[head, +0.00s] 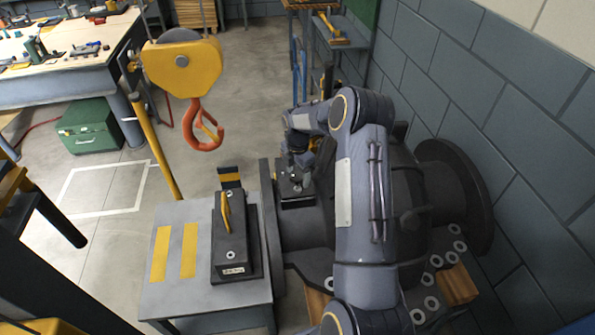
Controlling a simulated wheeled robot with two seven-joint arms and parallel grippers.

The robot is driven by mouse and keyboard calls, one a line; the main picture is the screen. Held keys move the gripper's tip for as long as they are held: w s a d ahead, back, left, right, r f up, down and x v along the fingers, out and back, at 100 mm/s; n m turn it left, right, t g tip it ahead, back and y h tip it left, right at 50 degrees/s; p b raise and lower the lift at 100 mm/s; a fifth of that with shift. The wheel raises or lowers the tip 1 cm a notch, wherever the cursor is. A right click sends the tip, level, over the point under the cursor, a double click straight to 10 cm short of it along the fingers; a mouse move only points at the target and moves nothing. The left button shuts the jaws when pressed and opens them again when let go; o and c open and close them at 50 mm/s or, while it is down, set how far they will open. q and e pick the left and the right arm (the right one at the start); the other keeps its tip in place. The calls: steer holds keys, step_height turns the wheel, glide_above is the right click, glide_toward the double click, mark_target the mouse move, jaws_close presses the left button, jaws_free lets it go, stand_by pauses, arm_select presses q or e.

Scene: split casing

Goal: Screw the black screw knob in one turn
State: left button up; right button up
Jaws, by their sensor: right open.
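My right gripper (304,180) points down over a small black block (298,203) on the near left side of a large dark round casing (402,187). A small light round spot shows on top of the block by the fingertips. The gripper is open. I cannot make out the black screw knob clearly; the gripper and my right arm cover much of that area. I cannot tell whether the fingers are around or beside it. My left gripper is not in view.
A grey table (175,293) with yellow stripes holds a black box with a yellow handle (226,212). An orange hook (203,127) hangs from a yellow hoist block (181,66). A block wall (520,130) stands close on the right. Open floor lies behind the table.

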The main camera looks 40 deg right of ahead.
steer(key=c, duration=1)
